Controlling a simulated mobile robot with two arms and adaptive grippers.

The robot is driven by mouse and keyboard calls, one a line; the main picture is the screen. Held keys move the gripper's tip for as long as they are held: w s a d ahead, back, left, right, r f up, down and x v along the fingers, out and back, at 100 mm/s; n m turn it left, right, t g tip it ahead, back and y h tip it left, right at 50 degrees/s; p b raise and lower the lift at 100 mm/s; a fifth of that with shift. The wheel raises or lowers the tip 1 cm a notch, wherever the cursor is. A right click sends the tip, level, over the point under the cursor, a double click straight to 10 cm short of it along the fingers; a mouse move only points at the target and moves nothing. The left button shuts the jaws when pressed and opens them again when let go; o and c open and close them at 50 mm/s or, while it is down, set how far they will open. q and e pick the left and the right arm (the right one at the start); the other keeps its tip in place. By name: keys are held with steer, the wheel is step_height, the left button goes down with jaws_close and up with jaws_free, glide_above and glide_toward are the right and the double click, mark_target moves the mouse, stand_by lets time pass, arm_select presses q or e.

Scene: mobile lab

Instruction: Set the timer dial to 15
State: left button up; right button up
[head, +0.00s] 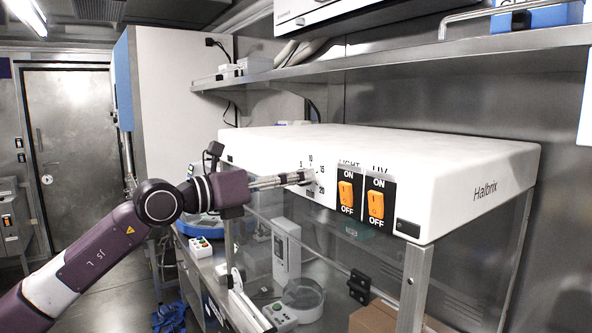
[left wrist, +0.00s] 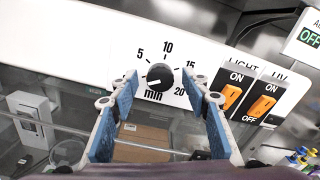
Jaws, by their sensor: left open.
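The timer dial (left wrist: 159,77) is a round black knob on the white front panel, in the middle of the left wrist view. Around it are the marks 5, 10, 15 and 20, with "min" below. A pale mark shows on its lower left side, and it does not point at the 15 on the right. My left gripper (left wrist: 159,82) is open, with one blue-padded finger on each side of the dial. I cannot tell whether the fingers touch it. In the head view my left gripper (head: 311,177) reaches the panel and hides the dial. My right gripper is not in view.
Right of the dial are the orange LIGHT switch (head: 346,194) and UV switch (head: 376,203) on the white Halbrix hood (head: 470,190). A metal shelf (head: 440,62) runs above. Behind the glass below stand lab devices and a cardboard box (head: 372,318).

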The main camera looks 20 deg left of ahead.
arm_select(q)
steer(key=shift+w+d, duration=0.2)
steer(key=shift+w, duration=0.15)
steer(key=shift+c, duration=0.5)
steer(key=c, duration=1.1)
steer(key=shift+o, duration=0.2)
steer(key=shift+f, duration=0.1)
